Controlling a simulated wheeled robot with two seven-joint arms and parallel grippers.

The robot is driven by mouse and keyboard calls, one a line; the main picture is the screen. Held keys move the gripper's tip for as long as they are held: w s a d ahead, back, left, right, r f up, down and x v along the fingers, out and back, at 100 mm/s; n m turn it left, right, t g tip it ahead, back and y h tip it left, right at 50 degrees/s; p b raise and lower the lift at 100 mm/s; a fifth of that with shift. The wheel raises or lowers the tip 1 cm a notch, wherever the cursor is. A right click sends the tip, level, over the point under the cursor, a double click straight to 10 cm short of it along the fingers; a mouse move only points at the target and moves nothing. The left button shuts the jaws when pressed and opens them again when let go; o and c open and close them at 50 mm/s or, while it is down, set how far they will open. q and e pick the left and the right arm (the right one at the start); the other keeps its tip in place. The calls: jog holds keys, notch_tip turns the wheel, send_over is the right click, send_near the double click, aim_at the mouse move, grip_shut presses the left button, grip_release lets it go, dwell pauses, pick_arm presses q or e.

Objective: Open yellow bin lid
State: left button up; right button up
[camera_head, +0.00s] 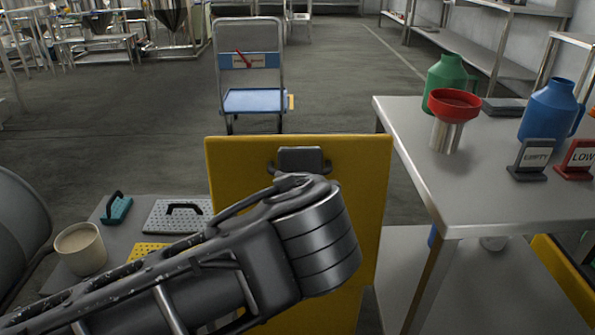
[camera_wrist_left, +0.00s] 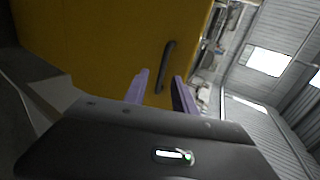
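The yellow bin lid (camera_head: 235,165) shows as a broad, upright-looking yellow panel in the middle of the head view. A dark handle (camera_head: 301,160) is near its top edge. My left arm crosses in front of the panel and hides much of its lower part; its gripper is hidden there. In the left wrist view, the yellow surface (camera_wrist_left: 95,45) fills the upper left, with the black bar handle (camera_wrist_left: 168,65) on it. My left gripper (camera_wrist_left: 161,75) has its two purple fingers apart, with the handle just beyond the fingertips. I cannot tell whether they touch it. My right gripper is not in view.
A steel table (camera_head: 480,195) stands at right with a red funnel (camera_head: 455,105), green jug (camera_head: 446,75), blue jug (camera_head: 549,110) and signs. A low grey surface at left holds a beige cup (camera_head: 80,249) and a perforated plate (camera_head: 163,214). A blue cart (camera_head: 252,100) stands behind; floor around it is clear.

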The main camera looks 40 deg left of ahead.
pick_arm(q)
jog(key=v, duration=0.3)
jog(key=shift+s+d+p, duration=0.1)
jog(key=shift+p, duration=0.2)
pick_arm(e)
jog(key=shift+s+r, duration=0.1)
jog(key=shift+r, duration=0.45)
